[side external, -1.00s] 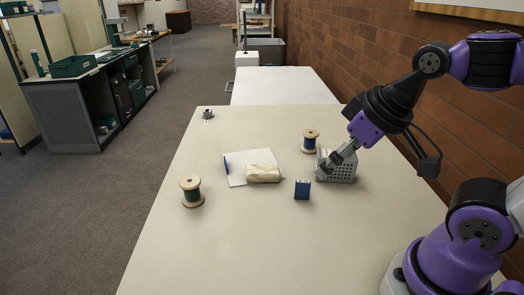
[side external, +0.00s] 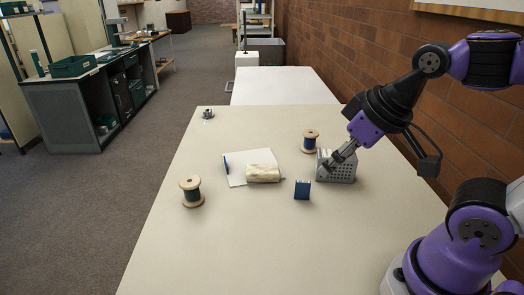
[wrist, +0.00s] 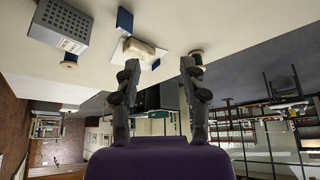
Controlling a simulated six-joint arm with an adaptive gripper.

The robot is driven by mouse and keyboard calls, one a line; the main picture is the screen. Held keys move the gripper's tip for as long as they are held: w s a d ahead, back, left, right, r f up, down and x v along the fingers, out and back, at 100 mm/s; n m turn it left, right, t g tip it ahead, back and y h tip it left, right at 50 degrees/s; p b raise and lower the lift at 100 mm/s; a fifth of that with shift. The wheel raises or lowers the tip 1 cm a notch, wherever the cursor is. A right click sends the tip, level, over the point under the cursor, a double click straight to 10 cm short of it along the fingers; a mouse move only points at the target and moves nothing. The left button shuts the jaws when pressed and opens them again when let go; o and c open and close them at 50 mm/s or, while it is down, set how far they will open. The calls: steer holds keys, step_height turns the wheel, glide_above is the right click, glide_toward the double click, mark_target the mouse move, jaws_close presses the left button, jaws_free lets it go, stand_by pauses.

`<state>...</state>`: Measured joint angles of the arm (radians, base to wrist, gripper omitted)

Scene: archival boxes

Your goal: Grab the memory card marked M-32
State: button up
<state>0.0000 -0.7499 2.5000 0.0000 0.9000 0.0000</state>
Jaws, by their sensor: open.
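A small blue upright block (side external: 302,190), possibly a memory card, stands on the table left of the perforated grey box in the side view. It also shows in the wrist view (wrist: 125,20). No M-32 marking is legible. My gripper (wrist: 159,67) is open, with nothing between its fingers. In the side view my gripper (side external: 334,164) overlaps the grey box (side external: 342,172); its exact height over it is unclear. In the wrist view the box (wrist: 62,22) lies to the upper left, with a pale label, and the fingers are clear of it.
A cream roll (side external: 263,173) lies on a white sheet (side external: 237,178) with a blue pen (side external: 226,164). Thread spools stand at the left (side external: 191,191) and behind the box (side external: 310,141). A small metallic item (side external: 208,115) sits at the far left edge. The table's front is clear.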

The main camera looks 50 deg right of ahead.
steer(key=n+g+y, duration=0.2)
steer(key=n, duration=0.4)
glide_toward(306, 182)
steer(key=a, duration=0.1)
steer(key=shift+n+y, duration=0.4)
steer(key=shift+n, duration=0.1)
steer(key=x, duration=0.3)
steer(key=d+x, duration=0.1)
steer(key=x, duration=0.1)
steer(key=shift+d+x, duration=0.2)
steer(key=shift+x, duration=1.4)
steer(key=shift+d+x, duration=0.2)
steer(key=shift+x, duration=1.4)
steer(key=shift+w+f, duration=0.1)
jaws_close()
